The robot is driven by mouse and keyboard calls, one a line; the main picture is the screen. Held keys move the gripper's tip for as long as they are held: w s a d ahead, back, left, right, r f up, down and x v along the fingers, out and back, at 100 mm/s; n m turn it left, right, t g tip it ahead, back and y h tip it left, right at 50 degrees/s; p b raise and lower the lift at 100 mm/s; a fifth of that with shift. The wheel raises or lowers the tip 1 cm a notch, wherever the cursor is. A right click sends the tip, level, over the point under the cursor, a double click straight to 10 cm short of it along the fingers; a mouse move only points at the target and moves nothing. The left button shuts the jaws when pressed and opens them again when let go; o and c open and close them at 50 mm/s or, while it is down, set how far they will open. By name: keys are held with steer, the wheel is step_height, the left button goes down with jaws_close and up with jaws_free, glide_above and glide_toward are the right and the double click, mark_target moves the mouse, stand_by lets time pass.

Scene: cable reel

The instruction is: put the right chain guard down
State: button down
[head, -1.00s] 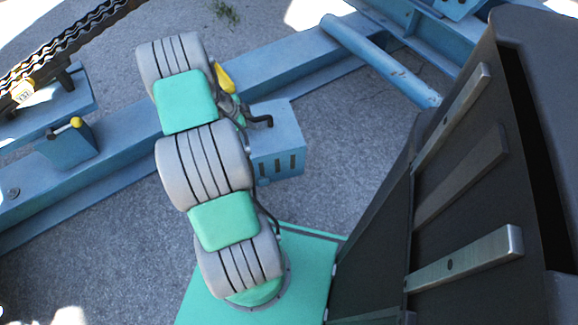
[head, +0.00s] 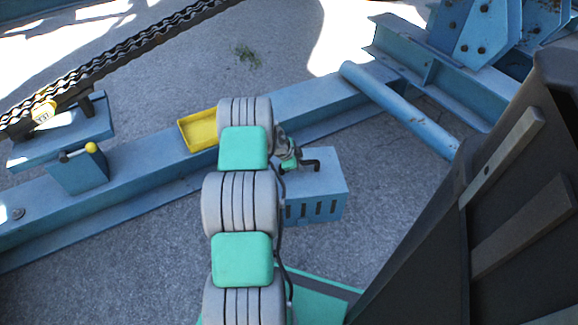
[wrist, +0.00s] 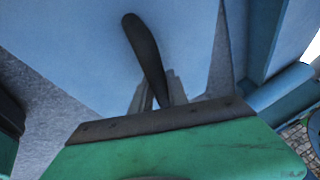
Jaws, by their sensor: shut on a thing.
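The right chain guard, as I take it, is a blue slotted box (head: 315,195) with a black bent handle (head: 312,164) on top, right of my arm in the head view. My gripper (head: 289,157) is at this handle, partly hidden by my arm. In the wrist view the dark handle (wrist: 146,48) rises between the fingers of my gripper (wrist: 160,92), which is shut on it, with the guard's blue face (wrist: 80,35) behind. The box overlaps the blue beam's front edge in the picture; I cannot tell whether it touches anything below.
A long blue beam (head: 135,155) crosses the floor. A yellow tray (head: 197,130) lies at it, partly behind my arm. A small blue box with a yellow-knobbed lever (head: 78,170) and a chain (head: 120,50) are at left. A blue cylinder (head: 405,112) lies at right. Grey floor (head: 110,265) is open in front.

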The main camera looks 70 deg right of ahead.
steer(key=shift+s+d+f+b, duration=0.3)
steer(key=shift+s+d+f, duration=0.25)
steer(key=shift+d+f, duration=0.35)
steer(key=shift+s+d+f+b, duration=0.1)
steer(key=shift+f+b, duration=0.4)
steer(key=shift+f, duration=0.4)
steer(key=shift+s+d+f+b, duration=0.1)
steer(key=shift+f+b, duration=0.35)
steer(key=shift+f, duration=0.6)
steer(key=c, duration=1.3)
jaws_free()
steer(key=shift+a+f, duration=0.1)
steer(key=shift+a, duration=0.05)
